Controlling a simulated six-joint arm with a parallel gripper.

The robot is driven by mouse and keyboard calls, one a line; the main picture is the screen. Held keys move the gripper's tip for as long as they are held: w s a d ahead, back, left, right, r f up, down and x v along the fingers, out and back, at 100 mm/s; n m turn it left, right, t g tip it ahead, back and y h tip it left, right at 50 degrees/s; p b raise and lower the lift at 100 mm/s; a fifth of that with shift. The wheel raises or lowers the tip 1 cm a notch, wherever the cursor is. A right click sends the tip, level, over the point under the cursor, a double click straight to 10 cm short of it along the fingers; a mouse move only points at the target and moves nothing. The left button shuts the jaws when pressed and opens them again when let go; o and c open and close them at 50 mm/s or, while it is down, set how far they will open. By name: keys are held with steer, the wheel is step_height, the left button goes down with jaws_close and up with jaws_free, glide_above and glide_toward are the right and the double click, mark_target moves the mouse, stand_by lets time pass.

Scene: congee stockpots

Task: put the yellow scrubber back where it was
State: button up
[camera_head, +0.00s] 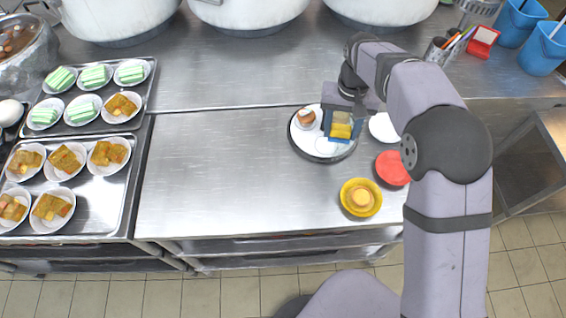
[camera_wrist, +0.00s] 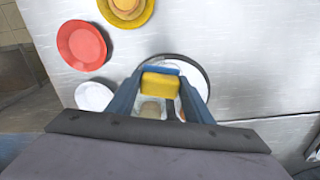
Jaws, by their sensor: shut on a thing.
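The yellow scrubber (camera_head: 341,131) is a small yellow block held between the blue fingers of my gripper (camera_head: 342,128). The gripper is shut on it, above the round white plate with a dark rim (camera_head: 323,148). In the wrist view the scrubber (camera_wrist: 160,84) sits between the two fingertips (camera_wrist: 160,88), with the plate's edge (camera_wrist: 197,70) behind it. Whether the scrubber touches the plate I cannot tell. A brown and white round item (camera_head: 306,118) is on the plate, left of my gripper.
Food trays (camera_head: 118,185) are at left and big pots (camera_head: 250,15) at the back. The counter (camera_head: 215,180) left of the plate is clear.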

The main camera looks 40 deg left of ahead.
mark_target(273, 161)
steer(key=s+a+f+n+b, duration=0.2)
steer(key=s+a+n, duration=0.1)
steer(key=s+a, duration=1)
steer(key=shift+w+a+f+p, duration=0.15)
steer(key=shift+f+p, duration=0.45)
steer(key=shift+f, duration=1.85)
steer(key=shift+w+a+f+p, duration=0.15)
steer(key=shift+f+p, duration=0.45)
steer(key=shift+f, duration=1.8)
steer(key=shift+d, duration=0.1)
steer(key=shift+f, duration=0.2)
steer(key=o, duration=1.1)
steer(key=shift+r, duration=0.1)
